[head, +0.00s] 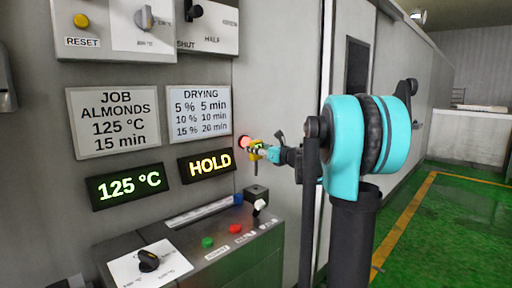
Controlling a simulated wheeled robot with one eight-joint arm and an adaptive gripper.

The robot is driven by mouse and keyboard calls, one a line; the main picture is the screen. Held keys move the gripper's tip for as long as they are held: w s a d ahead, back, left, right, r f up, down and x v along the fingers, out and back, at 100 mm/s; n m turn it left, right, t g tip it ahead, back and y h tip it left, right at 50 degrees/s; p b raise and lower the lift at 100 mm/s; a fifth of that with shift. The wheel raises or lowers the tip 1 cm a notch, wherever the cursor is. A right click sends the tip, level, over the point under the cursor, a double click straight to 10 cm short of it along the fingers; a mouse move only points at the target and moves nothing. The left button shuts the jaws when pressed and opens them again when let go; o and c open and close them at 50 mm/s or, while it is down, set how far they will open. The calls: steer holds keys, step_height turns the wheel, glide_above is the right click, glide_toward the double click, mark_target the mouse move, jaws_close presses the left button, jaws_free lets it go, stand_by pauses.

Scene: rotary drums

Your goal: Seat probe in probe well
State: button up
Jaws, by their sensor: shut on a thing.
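My gripper (262,152) is in the middle of the head view, in front of the grey machine panel and right of the lit HOLD display. It is shut on a small yellow piece, which I take to be the probe (256,145). The piece is tiny here, and the fingers partly cover it. A round red lit spot (244,141) shows on the panel just left of the yellow piece. I cannot tell whether they touch. I cannot make out the probe well for certain.
Below is a console (215,262) with green (207,242) and red (235,229) buttons, a black dial (149,261) and a white-tipped lever (260,205). The display (126,186) reads 125 °C, matching the almonds job sign (114,120). Green floor (460,225) lies open at right.

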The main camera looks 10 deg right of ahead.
glide_above(256, 175)
steer(key=shift+w+d+f, duration=0.1)
steer(key=shift+w+f, duration=0.05)
steer(key=shift+f, duration=1.05)
steer(key=shift+w+f, duration=0.1)
steer(key=shift+f, duration=4.85)
steer(key=o, duration=1.3)
steer(key=v, duration=1.2)
